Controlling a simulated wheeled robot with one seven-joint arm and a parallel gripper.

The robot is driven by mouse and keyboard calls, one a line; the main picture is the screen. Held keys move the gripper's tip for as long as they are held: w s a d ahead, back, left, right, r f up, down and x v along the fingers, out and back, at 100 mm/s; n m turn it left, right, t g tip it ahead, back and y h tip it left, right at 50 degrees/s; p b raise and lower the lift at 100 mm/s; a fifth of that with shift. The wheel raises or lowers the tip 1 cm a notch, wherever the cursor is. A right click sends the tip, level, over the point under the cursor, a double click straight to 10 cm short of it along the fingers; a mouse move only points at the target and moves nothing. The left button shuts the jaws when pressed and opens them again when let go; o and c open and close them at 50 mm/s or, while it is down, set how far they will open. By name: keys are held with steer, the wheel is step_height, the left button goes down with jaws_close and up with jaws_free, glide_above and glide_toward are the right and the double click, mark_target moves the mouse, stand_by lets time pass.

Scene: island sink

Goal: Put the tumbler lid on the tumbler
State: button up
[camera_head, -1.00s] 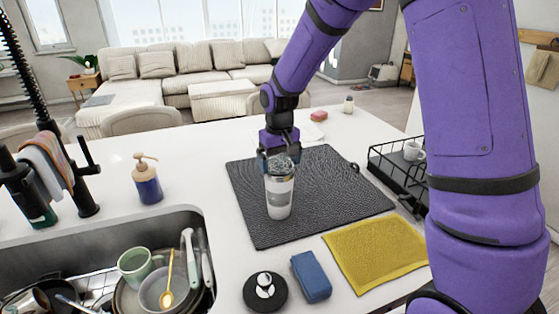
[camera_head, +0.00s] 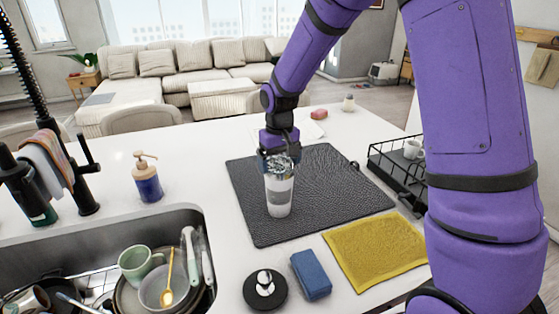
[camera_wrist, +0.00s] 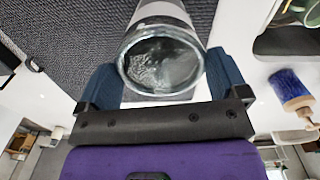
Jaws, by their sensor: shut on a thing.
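The white tumbler (camera_head: 279,197) stands upright on the dark mat, with a grey band around its lower part. It also shows in the wrist view (camera_wrist: 165,12). The clear, round tumbler lid (camera_wrist: 160,60) is at the tumbler's top end, between my gripper's blue fingers. In the head view the lid (camera_head: 279,167) looks shiny and grey. My gripper (camera_head: 278,157) is above the tumbler and shut on the lid; it also shows in the wrist view (camera_wrist: 163,80). I cannot tell whether the lid is fully seated, as the seam is hidden.
The dark mat (camera_head: 330,190) has free room around the tumbler. A yellow cloth (camera_head: 375,250), blue sponge (camera_head: 311,275) and black disc with a knob (camera_head: 265,290) lie in front. A soap bottle (camera_head: 147,180) and the sink are left; a black rack (camera_head: 395,175) is right.

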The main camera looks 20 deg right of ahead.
mark_target(279, 160)
steer(key=o, duration=0.6)
steer(key=shift+r, duration=0.1)
step_height(279, 160, up, 10)
steer(key=shift+f, duration=0.1)
steer(key=s+d+r+t, duration=0.35)
steer(key=s+r, duration=0.75)
steer(key=s, duration=0.4)
steer(key=shift+m+t, duration=0.8)
steer(key=shift+t, duration=0.15)
steer(key=shift+s+d, duration=0.55)
steer(key=shift+s, duration=1.95)
steer(key=shift+s+d, duration=0.6)
steer(key=shift+s, duration=1.85)
steer(key=shift+s+d, duration=0.55)
steer(key=shift+s, duration=1.95)
